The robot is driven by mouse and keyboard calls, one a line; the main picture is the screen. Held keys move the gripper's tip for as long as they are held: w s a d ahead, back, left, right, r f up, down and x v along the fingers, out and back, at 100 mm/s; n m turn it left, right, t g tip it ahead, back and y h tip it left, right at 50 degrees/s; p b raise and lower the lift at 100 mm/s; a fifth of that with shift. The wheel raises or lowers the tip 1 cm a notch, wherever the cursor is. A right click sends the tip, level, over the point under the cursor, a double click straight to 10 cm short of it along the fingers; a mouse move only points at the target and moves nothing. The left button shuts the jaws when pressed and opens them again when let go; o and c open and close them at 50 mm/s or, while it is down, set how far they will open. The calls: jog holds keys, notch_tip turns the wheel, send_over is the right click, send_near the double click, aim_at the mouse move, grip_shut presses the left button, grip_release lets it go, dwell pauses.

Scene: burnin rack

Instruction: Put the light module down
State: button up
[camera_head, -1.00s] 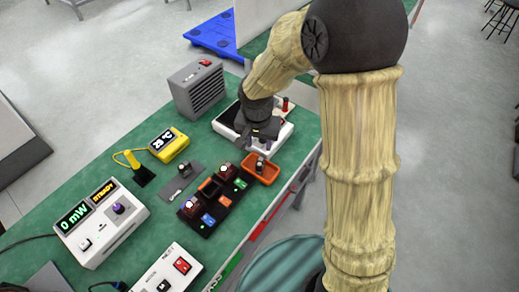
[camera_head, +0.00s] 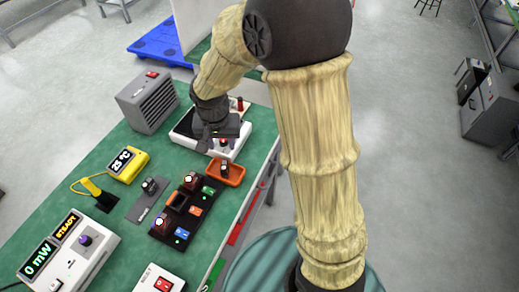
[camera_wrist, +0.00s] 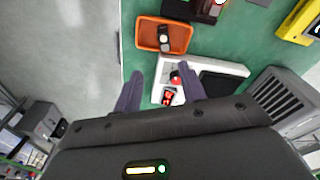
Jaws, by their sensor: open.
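Several small dark modules with bright tops are in view; I cannot tell which is the light module. One (camera_head: 225,167) sits in the orange tray (camera_head: 239,180); it also shows in the wrist view (camera_wrist: 164,42). Two stand in the black rack (camera_head: 178,231), one at its back (camera_head: 190,179) and one at its front left (camera_head: 161,221). Another (camera_head: 149,185) stands on a grey plate (camera_head: 138,212). My gripper (camera_wrist: 160,84) is open and empty, above the white unit (camera_head: 181,127) beyond the tray. In the wrist view its fingers are apart from the tray.
The white unit carries a red knob (camera_wrist: 175,77), a red switch (camera_wrist: 169,97) and a black pad (camera_wrist: 220,86). A grey finned box (camera_head: 148,102) stands behind left. A yellow meter (camera_head: 128,164) reads 25 °C; a white meter (camera_head: 69,255) reads 0 mW.

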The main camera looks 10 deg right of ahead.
jog(key=s+d+r+n+t, duration=0.1)
jog(key=s+d+r+n, duration=0.1)
jog(key=s+d, duration=0.8)
jog(key=d, duration=0.3)
jog(key=shift+s+r+n, duration=0.3)
jog(key=shift+n, duration=0.1)
jog(key=shift+c, duration=0.5)
